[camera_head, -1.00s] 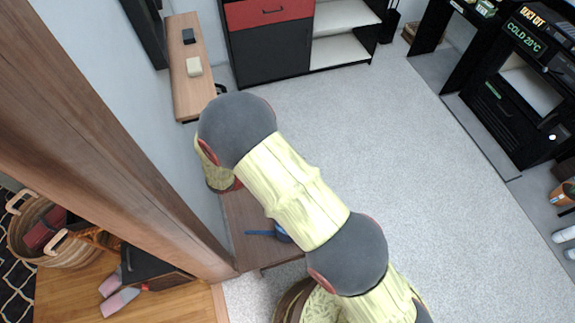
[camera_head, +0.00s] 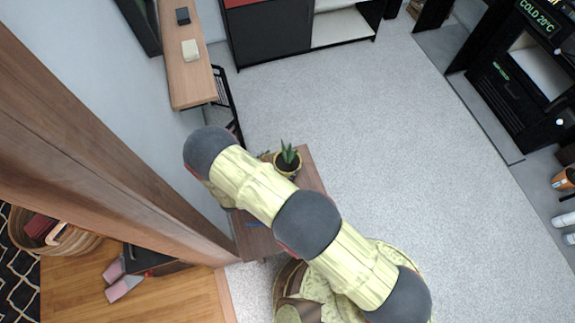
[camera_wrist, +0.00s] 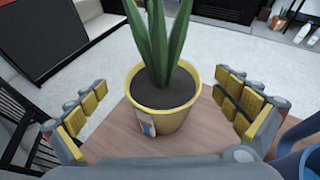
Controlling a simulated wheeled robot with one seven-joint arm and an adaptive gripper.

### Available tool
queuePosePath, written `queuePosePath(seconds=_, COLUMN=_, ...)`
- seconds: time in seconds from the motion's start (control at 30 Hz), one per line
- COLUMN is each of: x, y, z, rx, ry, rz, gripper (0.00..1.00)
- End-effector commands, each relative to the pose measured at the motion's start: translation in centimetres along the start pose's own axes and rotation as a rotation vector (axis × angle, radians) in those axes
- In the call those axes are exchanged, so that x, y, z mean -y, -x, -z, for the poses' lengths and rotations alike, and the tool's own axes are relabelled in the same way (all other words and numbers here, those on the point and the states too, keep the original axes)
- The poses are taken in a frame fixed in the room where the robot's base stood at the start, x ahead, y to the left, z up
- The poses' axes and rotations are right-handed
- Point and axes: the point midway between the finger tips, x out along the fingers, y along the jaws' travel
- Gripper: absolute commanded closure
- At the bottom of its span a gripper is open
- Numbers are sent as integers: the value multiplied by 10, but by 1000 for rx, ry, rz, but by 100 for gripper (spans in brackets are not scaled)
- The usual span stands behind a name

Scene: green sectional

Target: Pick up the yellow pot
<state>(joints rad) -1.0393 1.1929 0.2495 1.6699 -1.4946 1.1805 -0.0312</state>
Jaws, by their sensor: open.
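The yellow pot (camera_wrist: 178,121) holds dark soil and a green plant with long upright leaves. It stands upright on a small brown wooden table (camera_head: 312,178). In the head view the pot (camera_head: 289,170) shows just beyond my arm, which hides part of the table. My gripper (camera_wrist: 165,112) is open in the wrist view, with one yellow-padded finger on each side of the pot. Gaps show between the fingers and the pot. A small label is on the pot's front. In the head view my gripper is mostly hidden behind the arm.
A blue object (camera_wrist: 300,165) stands on the table close to my right finger. A black slatted chair (camera_wrist: 22,135) is at the left. A wooden shelf (camera_head: 185,75) runs along the wall. Open grey floor (camera_head: 400,150) lies to the right.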

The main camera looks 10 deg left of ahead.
Motion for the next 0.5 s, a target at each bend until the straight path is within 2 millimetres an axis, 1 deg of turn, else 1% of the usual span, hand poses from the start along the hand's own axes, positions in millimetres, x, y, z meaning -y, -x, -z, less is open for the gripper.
queuePosePath(seconds=0.03, x=3, y=-10, z=1, rx=0, ry=0, rz=5, gripper=0)
queuePosePath(seconds=0.2, x=3, y=-30, z=0, rx=0, ry=0, rz=3, gripper=0)
queuePosePath(seconds=0.3, x=3, y=-36, z=0, rx=0, ry=0, rz=2, gripper=0)
queuePosePath(seconds=0.5, x=3, y=-36, z=-1, rx=0, ry=0, rz=1, gripper=0)
